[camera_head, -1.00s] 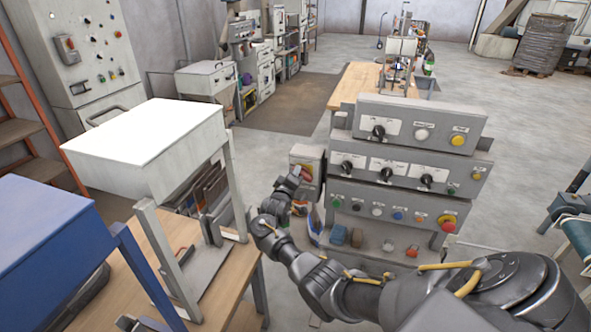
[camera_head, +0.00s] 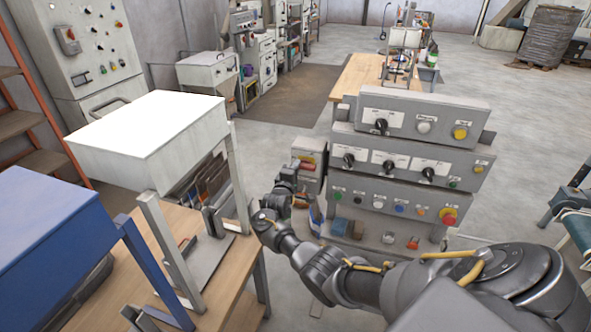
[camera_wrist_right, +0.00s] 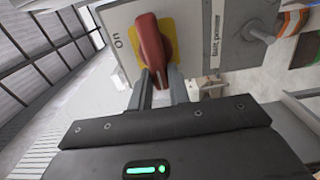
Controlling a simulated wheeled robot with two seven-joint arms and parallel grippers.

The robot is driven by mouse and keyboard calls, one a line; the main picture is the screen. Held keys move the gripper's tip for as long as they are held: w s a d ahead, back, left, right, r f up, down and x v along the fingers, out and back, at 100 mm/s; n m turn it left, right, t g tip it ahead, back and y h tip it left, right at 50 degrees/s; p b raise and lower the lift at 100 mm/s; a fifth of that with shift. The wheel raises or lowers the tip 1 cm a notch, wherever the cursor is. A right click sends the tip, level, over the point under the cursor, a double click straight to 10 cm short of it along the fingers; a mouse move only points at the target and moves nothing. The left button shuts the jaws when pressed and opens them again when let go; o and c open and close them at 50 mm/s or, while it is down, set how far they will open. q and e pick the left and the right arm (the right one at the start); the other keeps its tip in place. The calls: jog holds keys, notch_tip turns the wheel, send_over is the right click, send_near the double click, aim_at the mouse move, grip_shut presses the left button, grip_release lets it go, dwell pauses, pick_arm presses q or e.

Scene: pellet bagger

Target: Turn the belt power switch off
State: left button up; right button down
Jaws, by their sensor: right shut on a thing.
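The belt power switch is a red rotary handle on a yellow plate (camera_wrist_right: 169,38), fixed to a grey box (camera_head: 308,182) left of the stacked control panels. In the right wrist view the red handle (camera_wrist_right: 150,50) runs nearly up and down. The "On" label (camera_wrist_right: 118,42) is to its left and the "Belt power" label (camera_wrist_right: 215,40) to its right. My right gripper (camera_wrist_right: 160,88) is shut on the handle's near end, with a finger on each side. In the head view this gripper (camera_head: 290,178) is at the box's left side. My left gripper is in neither current view.
The control panels (camera_head: 420,150) with knobs and buttons stand right of the switch box, a red stop button (camera_head: 449,215) among them. A white-topped box (camera_head: 150,135) on legs and a wooden bench (camera_head: 225,270) are to the left. Open floor (camera_head: 280,145) lies behind.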

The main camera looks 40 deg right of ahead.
jog(key=shift+s+d+f, duration=0.15)
jog(key=c, duration=1.3)
grip_release()
jog(key=shift+d, duration=0.1)
jog(key=b+v, duration=0.2)
jog(key=v, duration=0.8)
jog(key=shift+s+a, duration=0.15)
jog(key=shift+a, duration=0.25)
